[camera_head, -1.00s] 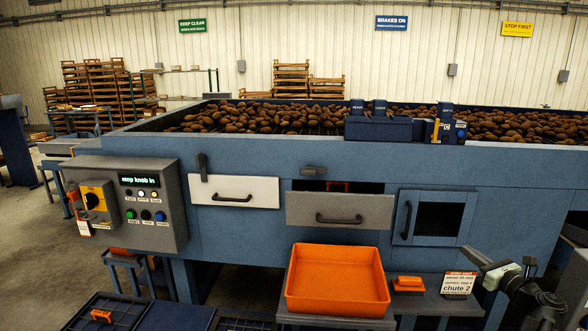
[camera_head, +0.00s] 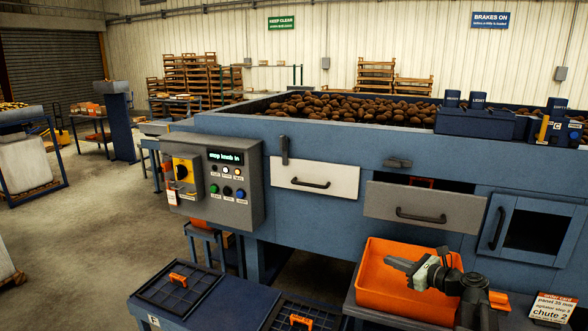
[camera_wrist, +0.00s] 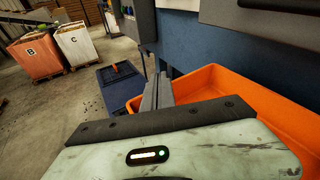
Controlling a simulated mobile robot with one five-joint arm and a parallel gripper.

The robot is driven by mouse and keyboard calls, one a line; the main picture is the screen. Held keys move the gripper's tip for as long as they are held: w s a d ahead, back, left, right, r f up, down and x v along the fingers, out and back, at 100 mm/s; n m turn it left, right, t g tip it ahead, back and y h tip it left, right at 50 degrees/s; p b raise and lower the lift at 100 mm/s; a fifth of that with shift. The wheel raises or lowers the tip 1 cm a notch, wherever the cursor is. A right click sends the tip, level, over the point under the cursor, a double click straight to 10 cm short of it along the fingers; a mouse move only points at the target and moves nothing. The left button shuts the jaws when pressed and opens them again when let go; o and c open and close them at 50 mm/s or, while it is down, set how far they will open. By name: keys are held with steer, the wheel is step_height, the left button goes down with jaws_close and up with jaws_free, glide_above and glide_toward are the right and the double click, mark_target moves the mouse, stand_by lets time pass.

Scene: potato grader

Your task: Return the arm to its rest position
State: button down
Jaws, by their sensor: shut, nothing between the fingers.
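My arm shows at the lower right of the head view, in front of the orange tray (camera_head: 375,285). My gripper (camera_head: 388,262) points left, over the tray's left part, and is shut and empty. In the wrist view my gripper's fingers (camera_wrist: 153,93) lie together beside the orange tray (camera_wrist: 245,85), which fills the right side. The arm partly hides the tray's inside in the head view.
The blue grader (camera_head: 330,155) full of potatoes (camera_head: 345,106) stands behind, with a control panel (camera_head: 222,185). The grey drawer (camera_head: 425,207) stands out a little. A low blue bench with lidded boxes (camera_head: 180,285) is at lower left. Sacks (camera_wrist: 80,45) stand on open floor farther left.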

steer(key=s+a+f+n+g+b, duration=0.1)
steer(key=s+a+f+n+g, duration=0.15)
steer(key=a+f+n, duration=0.5)
steer(key=s+a+f+n+g+h+b, duration=0.15)
steer(key=a+f+g, duration=0.25)
steer(key=a, duration=0.7)
steer(key=s+a+f+n+g+y+b, duration=0.1)
steer(key=s+a+f+n+g, duration=0.3)
steer(key=a, duration=0.5)
steer(key=s+f+n+h, duration=0.4)
steer(key=f+n, duration=0.3)
steer(key=s+d+n+g+h, duration=0.2)
steer(key=s+d+n+h, duration=0.2)
steer(key=d+n, duration=0.3)
steer(key=shift+d+f+b, duration=0.3)
steer(key=shift+d+f, duration=0.15)
steer(key=shift+d, duration=0.5)
